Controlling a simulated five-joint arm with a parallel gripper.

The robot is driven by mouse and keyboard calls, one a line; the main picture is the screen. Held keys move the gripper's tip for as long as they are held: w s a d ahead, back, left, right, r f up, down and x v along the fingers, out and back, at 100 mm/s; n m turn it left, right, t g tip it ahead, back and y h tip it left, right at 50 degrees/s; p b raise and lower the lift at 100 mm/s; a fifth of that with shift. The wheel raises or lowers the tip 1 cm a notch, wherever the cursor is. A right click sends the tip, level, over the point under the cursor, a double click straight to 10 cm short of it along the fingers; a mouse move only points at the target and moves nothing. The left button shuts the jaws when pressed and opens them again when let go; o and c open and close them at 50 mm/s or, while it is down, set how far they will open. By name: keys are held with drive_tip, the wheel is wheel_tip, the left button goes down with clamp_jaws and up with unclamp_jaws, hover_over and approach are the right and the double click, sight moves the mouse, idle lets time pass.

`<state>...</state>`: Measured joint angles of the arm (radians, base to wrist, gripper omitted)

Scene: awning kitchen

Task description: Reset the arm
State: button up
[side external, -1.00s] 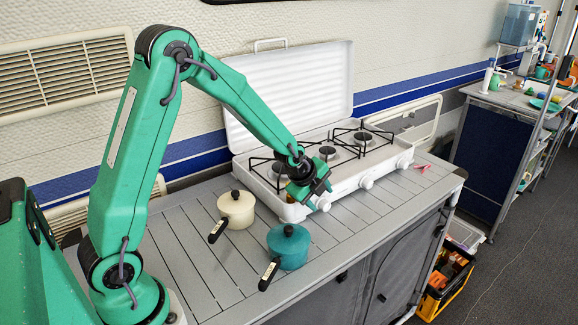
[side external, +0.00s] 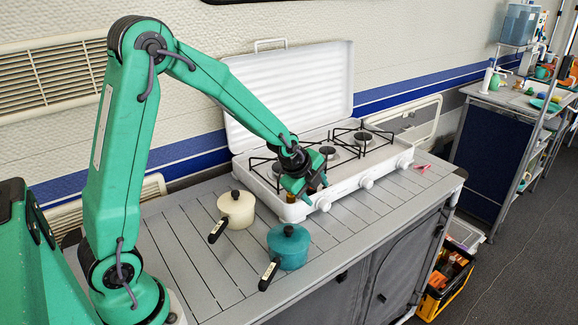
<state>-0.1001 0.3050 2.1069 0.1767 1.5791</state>
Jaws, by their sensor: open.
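My green arm reaches from the left over the slatted counter (side external: 190,262). My gripper (side external: 312,196) is open at the front left of the white stove (side external: 345,182), close to its front edge and leftmost knob (side external: 323,204). I cannot tell whether it touches the stove. Nothing shows between its jaws. The arm's end hides part of the left burner (side external: 262,170).
A cream pot (side external: 238,210) and a teal pot (side external: 289,247), both lidded with dark handles, stand on the counter left of and in front of the stove. The stove's white lid (side external: 290,90) stands open behind. A pink item (side external: 423,168) lies to the right.

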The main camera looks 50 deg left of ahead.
drive_tip(key=s+d+r+n, duration=0.3)
drive_tip(key=s+r+n, duration=0.5)
drive_tip(key=s+r, duration=0.3)
drive_tip(key=s+d+r+n, duration=0.1)
drive_tip(key=s+r+n, duration=0.1)
drive_tip(key=s+n, duration=0.2)
drive_tip(key=s+r+n, duration=0.2)
drive_tip(key=s+n, duration=0.3)
drive_tip(key=s, duration=0.5)
drive_tip(key=shift+s+d+g+h, duration=0.3)
drive_tip(key=shift+s+d+g, duration=0.05)
drive_tip(key=shift+d+g, duration=0.05)
